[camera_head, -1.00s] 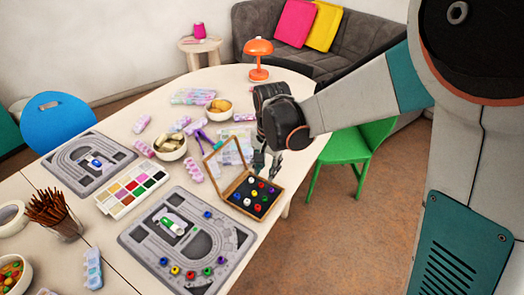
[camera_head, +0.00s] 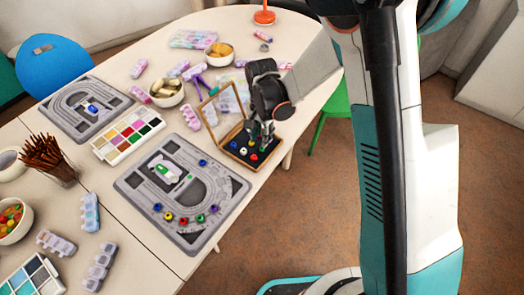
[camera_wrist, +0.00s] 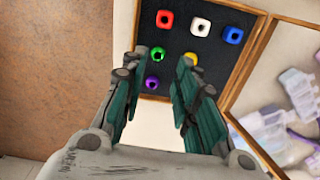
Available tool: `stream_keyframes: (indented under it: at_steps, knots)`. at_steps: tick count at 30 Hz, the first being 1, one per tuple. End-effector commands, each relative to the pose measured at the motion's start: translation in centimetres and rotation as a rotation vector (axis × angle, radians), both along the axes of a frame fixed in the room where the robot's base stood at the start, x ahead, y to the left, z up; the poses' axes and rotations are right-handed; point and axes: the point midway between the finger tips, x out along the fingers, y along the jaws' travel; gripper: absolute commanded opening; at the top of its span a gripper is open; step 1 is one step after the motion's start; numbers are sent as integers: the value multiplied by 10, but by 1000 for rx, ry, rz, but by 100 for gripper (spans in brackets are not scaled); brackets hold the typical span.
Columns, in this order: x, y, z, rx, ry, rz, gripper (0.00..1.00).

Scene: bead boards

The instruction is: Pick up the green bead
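The green bead (camera_wrist: 157,54) sits on the black inside of a wooden box (camera_wrist: 247,63), between my open fingertips in the wrist view and closer to the left one. Red (camera_wrist: 164,19), white (camera_wrist: 200,27), blue (camera_wrist: 233,35), yellow (camera_wrist: 192,57) and purple (camera_wrist: 152,83) beads lie around it. My gripper (camera_wrist: 163,62) is open and holds nothing. In the head view my gripper (camera_head: 262,138) points down over the box (camera_head: 228,153) and hides some of the beads. I cannot tell the exact height of the fingertips above the bead.
The box's clear lid (camera_head: 220,118) stands open at its left. A grey track board (camera_head: 230,203) with several beads, including a green one (camera_head: 201,217), lies in front. A paint palette (camera_head: 128,136), bowls (camera_head: 166,91) and pill boxes (camera_head: 190,117) crowd the table (camera_head: 110,210). Floor lies right of the box.

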Motion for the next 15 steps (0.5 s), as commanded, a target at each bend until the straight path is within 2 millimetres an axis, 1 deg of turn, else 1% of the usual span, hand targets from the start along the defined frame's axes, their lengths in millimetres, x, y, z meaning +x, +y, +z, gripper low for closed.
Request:
stream_keyframes:
  at_steps: [5,12,15]
  knots:
    - [-1,0,-10,0,0,0,28]
    - [-4,-1,-45,0,0,0,28]
    - [-4,-1,-53,0,0,0,28]
